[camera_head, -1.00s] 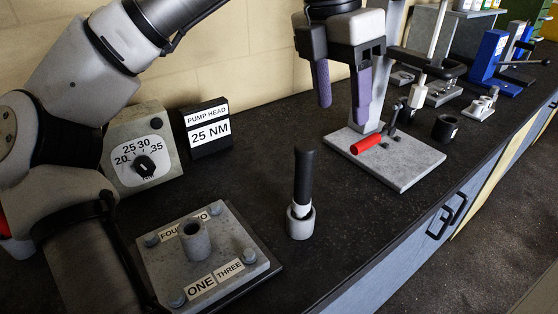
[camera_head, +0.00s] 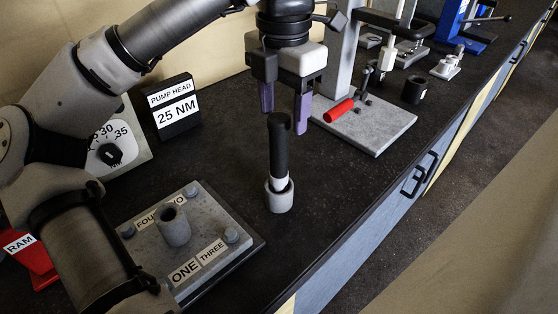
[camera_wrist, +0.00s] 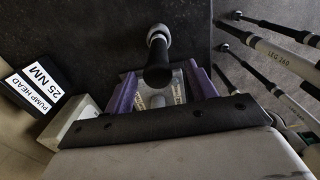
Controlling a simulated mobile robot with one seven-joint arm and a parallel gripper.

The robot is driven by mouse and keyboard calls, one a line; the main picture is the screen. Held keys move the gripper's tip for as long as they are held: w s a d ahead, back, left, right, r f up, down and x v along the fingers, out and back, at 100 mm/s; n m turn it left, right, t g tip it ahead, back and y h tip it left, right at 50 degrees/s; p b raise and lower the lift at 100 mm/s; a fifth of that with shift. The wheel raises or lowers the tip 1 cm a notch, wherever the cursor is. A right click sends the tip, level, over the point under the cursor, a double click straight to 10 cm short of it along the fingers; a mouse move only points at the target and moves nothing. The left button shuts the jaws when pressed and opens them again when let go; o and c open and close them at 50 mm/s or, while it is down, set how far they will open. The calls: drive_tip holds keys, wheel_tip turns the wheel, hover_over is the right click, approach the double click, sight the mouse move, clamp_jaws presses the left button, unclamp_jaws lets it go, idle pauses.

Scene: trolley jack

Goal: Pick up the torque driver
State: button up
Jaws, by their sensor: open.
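The torque driver (camera_head: 279,147) has a black handle with a white band below. It stands upright in a small grey round holder (camera_head: 279,195) on the dark bench. In the wrist view, the driver's black handle (camera_wrist: 158,62) shows end-on near the gap between the fingers, with the grey holder (camera_wrist: 159,34) beyond it. My gripper (camera_head: 285,108) points down with its purple fingers apart, close above the handle's top. The wrist view shows my gripper (camera_wrist: 163,90) empty. I cannot tell whether the handle's top is between the fingertips.
A grey plate with a raised socket (camera_head: 173,228) and numbered bolts lies left of the holder. A dial box (camera_head: 112,152) and a "25 NM" sign (camera_head: 173,107) stand at the back left. A press base with a red handle (camera_head: 339,110) is to the right. The bench's front edge is near.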

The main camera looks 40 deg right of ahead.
sight(279, 133)
drive_tip(key=f, duration=0.1)
drive_tip(key=f+p, duration=0.1)
drive_tip(key=f, duration=0.1)
drive_tip(key=shift+w+a+f+p, duration=0.2)
drive_tip(key=shift+a+f+p, duration=0.05)
drive_tip(key=shift+f+p, duration=0.05)
drive_tip(key=shift+f, duration=0.7)
drive_tip(key=shift+c, duration=0.3)
clamp_jaws()
